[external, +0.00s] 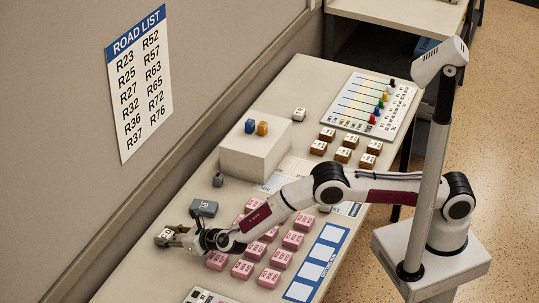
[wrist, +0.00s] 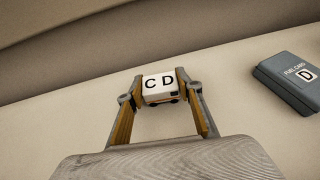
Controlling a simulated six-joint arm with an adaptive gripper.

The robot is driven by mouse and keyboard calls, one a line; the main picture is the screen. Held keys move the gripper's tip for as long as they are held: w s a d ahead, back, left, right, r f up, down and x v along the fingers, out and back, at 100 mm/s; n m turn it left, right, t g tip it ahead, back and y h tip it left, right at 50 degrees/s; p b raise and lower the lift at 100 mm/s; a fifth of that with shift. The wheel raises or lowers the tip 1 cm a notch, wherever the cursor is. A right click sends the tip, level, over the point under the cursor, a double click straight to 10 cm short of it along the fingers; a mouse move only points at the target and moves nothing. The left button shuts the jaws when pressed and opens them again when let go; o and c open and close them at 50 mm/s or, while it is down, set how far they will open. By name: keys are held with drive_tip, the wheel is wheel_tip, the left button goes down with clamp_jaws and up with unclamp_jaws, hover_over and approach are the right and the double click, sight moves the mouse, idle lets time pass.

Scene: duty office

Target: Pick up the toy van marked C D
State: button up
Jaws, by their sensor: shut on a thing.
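The toy van marked C D (wrist: 159,86) is white on top with dark lower parts, and its letters face the wrist camera. My gripper (wrist: 157,92) is shut on the van, one finger on each side of it. In the external view my gripper (external: 179,237) reaches to the far left end of the table, and the van (external: 165,234) shows small between its fingers. I cannot tell whether the van touches the table.
A grey-blue fuel card box marked D (wrist: 295,75) lies right of the gripper; it also shows in the external view (external: 203,208). Several pink blocks (external: 243,268) stand close by. A white raised block (external: 250,160) stands farther back. The wall runs along the table's left side.

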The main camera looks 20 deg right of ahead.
sight(167, 235)
drive_tip(key=shift+r, duration=0.15)
wheel_tip(167, 235, up, 18)
idle(0.8)
